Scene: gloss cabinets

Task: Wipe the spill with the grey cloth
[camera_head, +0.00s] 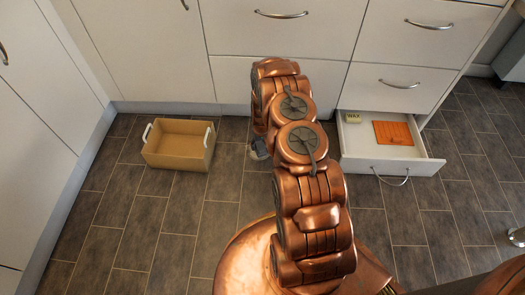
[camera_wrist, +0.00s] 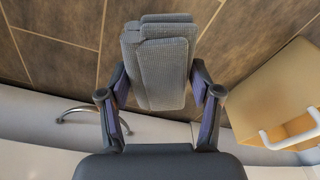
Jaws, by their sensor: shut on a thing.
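The grey cloth (camera_wrist: 163,62) is a folded, ribbed pad between the fingers of my gripper (camera_wrist: 162,98) in the wrist view. My gripper is shut on it, with the dark tiled floor behind. In the head view only a small part of my gripper (camera_head: 259,149) shows, low beside the floor near the cabinet fronts and mostly hidden by my arm. I cannot tell whether the cloth touches the floor. No spill can be made out in either view; my arm hides part of the floor.
A tan box (camera_head: 178,145) with white handles stands on the floor at left; it also shows in the wrist view (camera_wrist: 262,95). At right an open drawer (camera_head: 405,167) holds a yellowish WAX block (camera_head: 352,117) and an orange flat piece (camera_head: 393,133). Floor at front left is clear.

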